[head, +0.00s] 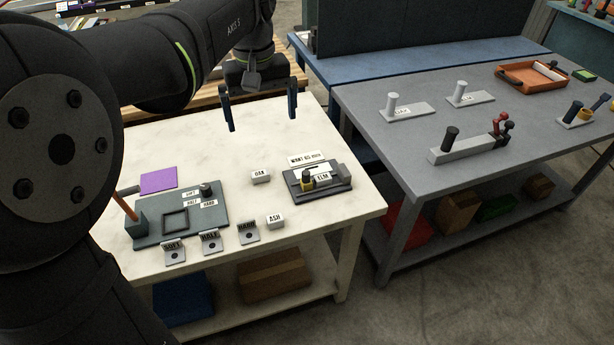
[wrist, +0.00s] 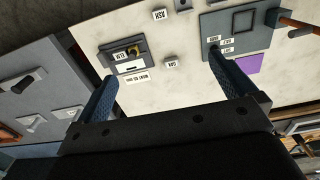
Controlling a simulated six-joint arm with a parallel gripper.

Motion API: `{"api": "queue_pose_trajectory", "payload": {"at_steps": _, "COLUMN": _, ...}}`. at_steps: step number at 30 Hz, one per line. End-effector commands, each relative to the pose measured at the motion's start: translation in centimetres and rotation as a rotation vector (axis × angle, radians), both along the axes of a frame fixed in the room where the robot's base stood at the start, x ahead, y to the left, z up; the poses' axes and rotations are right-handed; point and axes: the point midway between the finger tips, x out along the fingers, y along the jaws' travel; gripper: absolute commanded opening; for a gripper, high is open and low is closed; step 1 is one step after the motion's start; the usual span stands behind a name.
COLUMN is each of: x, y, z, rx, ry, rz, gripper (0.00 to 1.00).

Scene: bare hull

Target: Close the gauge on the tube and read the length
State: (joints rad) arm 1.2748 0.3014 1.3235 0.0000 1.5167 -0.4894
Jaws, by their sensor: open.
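What looks like the gauge (head: 318,191) is a dark base at the right of the white table. It carries a yellow-and-black knob (head: 307,180), a card marked ELM (head: 323,177) and a grey block at its right end. A card (head: 308,159) beginning "WANT" stands behind it; its number is hard to read. I cannot clearly pick out a tube. The gauge also shows at upper left in the wrist view (wrist: 108,57). My gripper (head: 262,122) is open and empty above the table's back part, up and left of the gauge, touching nothing.
White blocks marked OAK (head: 261,176) and ASH (head: 276,221) stand left of the gauge. A dark green fixture plate (head: 158,233), a purple square (head: 158,180) and several small labelled brackets (head: 249,233) lie further left. A grey table (head: 375,158) with handled tools stands at right.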

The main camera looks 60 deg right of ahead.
Motion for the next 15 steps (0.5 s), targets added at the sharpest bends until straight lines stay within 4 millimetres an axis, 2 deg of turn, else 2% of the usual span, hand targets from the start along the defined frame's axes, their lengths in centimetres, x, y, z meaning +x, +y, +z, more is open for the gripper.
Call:
{"api": "queue_pose_trajectory", "payload": {"at_steps": 6, "x": 0.0, "y": 0.0, "z": 0.0, "rx": 0.000, "ry": 0.000, "rz": 0.000, "gripper": 0.98}}
{"api": "queue_pose_trajectory", "payload": {"at_steps": 8, "x": 0.0, "y": 0.0, "z": -0.1, "rx": 0.000, "ry": 0.004, "rz": 0.005, "gripper": 0.86}}
{"api": "queue_pose_trajectory", "payload": {"at_steps": 11, "x": 0.2, "y": -0.6, "z": -1.5, "rx": -0.001, "ry": 0.050, "rz": 0.064, "gripper": 0.67}}
{"api": "queue_pose_trajectory", "payload": {"at_steps": 14, "x": 0.8, "y": -1.7, "z": -4.3, "rx": -0.005, "ry": 0.163, "rz": 0.220, "gripper": 0.47}}
{"api": "queue_pose_trajectory", "payload": {"at_steps": 15, "x": 1.1, "y": -2.3, "z": -5.8, "rx": -0.006, "ry": 0.226, "rz": 0.308, "gripper": 0.45}}
